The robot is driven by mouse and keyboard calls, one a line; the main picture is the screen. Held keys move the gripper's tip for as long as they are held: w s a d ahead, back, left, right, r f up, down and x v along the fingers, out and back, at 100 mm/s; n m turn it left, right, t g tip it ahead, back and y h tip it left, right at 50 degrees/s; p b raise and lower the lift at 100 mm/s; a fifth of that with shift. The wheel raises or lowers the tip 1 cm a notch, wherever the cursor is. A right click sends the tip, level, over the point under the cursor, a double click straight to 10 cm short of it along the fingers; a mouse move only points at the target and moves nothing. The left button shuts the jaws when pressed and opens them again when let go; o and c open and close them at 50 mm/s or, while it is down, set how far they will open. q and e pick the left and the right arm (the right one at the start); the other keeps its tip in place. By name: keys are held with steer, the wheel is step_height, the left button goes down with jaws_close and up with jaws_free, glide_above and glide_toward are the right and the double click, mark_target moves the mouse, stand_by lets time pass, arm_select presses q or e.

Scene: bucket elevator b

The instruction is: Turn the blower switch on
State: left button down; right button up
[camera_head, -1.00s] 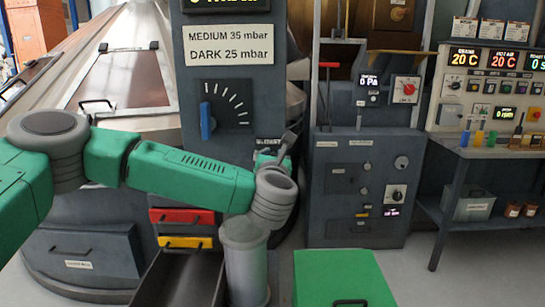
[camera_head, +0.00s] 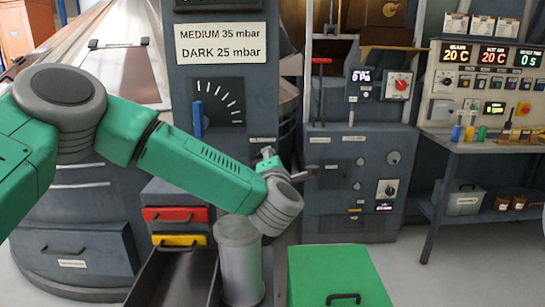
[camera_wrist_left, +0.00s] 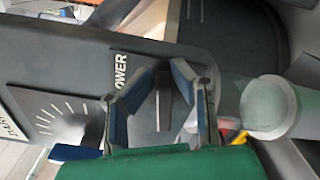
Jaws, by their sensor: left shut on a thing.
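The blower switch is a dark lever (camera_wrist_left: 163,98) on the grey panel, beside a partly hidden label ending in "OWER" in the left wrist view. My left gripper (camera_wrist_left: 171,68) has its two fingers on either side of the switch, with the tips close together at its far end; it is shut on the switch. In the head view my left gripper (camera_head: 284,165) is at the lower right of the grey column, below a small label, and my wrist hides part of it. The switch itself cannot be made out there. My right gripper is not in view.
A dial with a blue handle (camera_head: 197,120) is on the column, left of my gripper. Red (camera_head: 175,214) and yellow (camera_head: 180,240) handles, a metal cylinder (camera_head: 240,262) and a green box (camera_head: 340,277) are below. A control cabinet (camera_head: 350,200) stands to the right.

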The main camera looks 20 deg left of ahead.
arm_select(q)
steer(key=m, duration=0.3)
steer(key=f+m+p, duration=0.1)
steer(key=shift+d+f, duration=0.1)
steer(key=shift+d, duration=0.15)
steer(key=shift+s+m, duration=0.15)
steer(key=shift+m, duration=0.25)
steer(key=shift+f, duration=0.1)
steer(key=c, duration=1.5)
jaws_free()
steer(key=shift+c, duration=0.2)
steer(key=shift+a, duration=0.15)
